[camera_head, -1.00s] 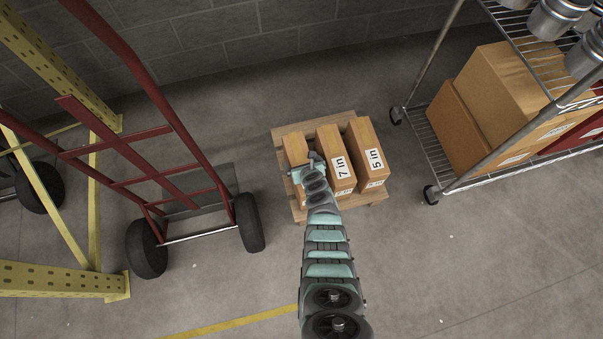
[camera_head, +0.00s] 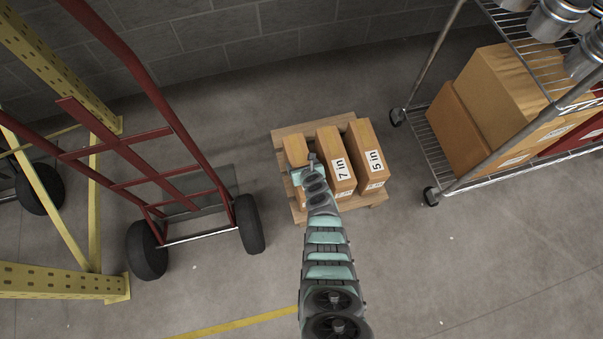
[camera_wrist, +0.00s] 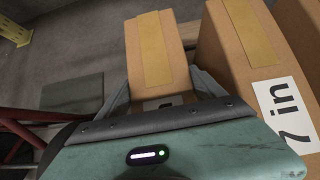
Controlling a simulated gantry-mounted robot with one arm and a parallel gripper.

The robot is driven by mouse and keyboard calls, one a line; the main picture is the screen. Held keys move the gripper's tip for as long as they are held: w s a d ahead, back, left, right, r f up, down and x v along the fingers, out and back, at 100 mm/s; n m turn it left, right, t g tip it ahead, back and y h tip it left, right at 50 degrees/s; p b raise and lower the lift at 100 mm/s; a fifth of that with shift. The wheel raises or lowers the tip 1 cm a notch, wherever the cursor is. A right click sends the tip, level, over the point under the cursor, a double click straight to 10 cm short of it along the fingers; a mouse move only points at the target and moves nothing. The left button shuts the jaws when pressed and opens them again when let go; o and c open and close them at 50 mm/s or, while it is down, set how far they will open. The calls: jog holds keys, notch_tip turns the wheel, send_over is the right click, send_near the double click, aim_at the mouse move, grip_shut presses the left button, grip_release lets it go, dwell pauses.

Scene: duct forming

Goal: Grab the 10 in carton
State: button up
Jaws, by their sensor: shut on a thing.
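Three brown cartons stand side by side on a wooden pallet (camera_head: 292,130). The left carton (camera_head: 295,150) has its label mostly hidden by my gripper, so I cannot read its size. The middle carton (camera_head: 336,160) is marked 7 in, and the right carton (camera_head: 370,155) is marked 5 in. My gripper (camera_head: 305,172) is at the left carton. In the wrist view, my gripper (camera_wrist: 165,100) is shut on the left carton (camera_wrist: 158,50), with a finger on each side of it. The 7 in carton (camera_wrist: 245,60) is close on the right.
A red hand truck (camera_head: 180,190) with black wheels stands left of the pallet. A wire shelf rack (camera_head: 440,165) with large boxes stands to the right. A block wall (camera_head: 240,45) is behind.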

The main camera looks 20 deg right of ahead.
jog(key=c, duration=0.4)
jog(key=shift+r, duration=0.2)
